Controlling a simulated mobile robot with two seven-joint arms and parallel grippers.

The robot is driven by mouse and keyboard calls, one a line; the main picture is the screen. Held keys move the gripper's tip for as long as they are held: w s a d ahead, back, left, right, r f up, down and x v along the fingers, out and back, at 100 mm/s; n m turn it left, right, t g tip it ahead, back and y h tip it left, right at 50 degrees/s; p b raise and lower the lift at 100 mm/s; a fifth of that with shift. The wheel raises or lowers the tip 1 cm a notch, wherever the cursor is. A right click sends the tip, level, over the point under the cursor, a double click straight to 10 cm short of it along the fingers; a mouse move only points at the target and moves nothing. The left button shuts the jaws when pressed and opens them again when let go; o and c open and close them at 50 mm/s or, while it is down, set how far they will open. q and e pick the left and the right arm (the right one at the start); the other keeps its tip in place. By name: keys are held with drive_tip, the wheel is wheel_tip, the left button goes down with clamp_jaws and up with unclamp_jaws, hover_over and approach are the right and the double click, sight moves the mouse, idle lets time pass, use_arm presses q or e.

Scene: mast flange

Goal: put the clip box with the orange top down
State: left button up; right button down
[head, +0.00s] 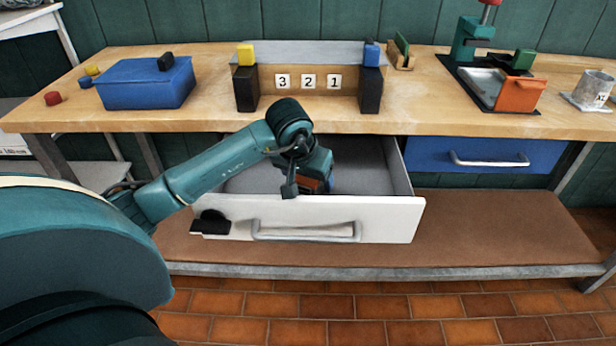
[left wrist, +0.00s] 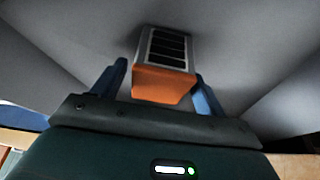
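The clip box with the orange top (left wrist: 163,82) shows in the left wrist view, its orange end toward the camera and a pale side with dark slots beyond. It is in the open white drawer (head: 390,220) and seems to rest on the grey floor; its base contact is unclear. My left gripper (left wrist: 160,80) reaches into the drawer with its blue fingers either side of the box. A gap shows at the left finger; the right finger is very close to the box. In the head view the gripper (head: 318,180) mostly hides the box. My right gripper is out of view.
The wooden bench (head: 430,95) is above the drawer, with a blue bin (head: 145,88), a 3-2-1 stand (head: 308,82) and an orange box (head: 520,95) by a green press. A closed blue drawer (head: 430,155) is to the right. The drawer floor right of my gripper is clear.

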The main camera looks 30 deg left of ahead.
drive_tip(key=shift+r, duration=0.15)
use_arm(q)
drive_tip(key=shift+r, duration=0.3)
drive_tip(key=p+v, duration=0.2)
drive_tip(key=v, duration=0.9)
drive_tip(key=shift+s+r, duration=0.25)
drive_tip(key=shift+r, duration=0.05)
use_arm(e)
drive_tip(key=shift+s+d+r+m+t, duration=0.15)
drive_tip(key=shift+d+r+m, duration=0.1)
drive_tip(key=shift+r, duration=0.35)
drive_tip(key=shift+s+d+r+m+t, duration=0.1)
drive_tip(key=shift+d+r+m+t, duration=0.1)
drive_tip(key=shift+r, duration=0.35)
use_arm(q)
drive_tip(key=shift+d, duration=0.1)
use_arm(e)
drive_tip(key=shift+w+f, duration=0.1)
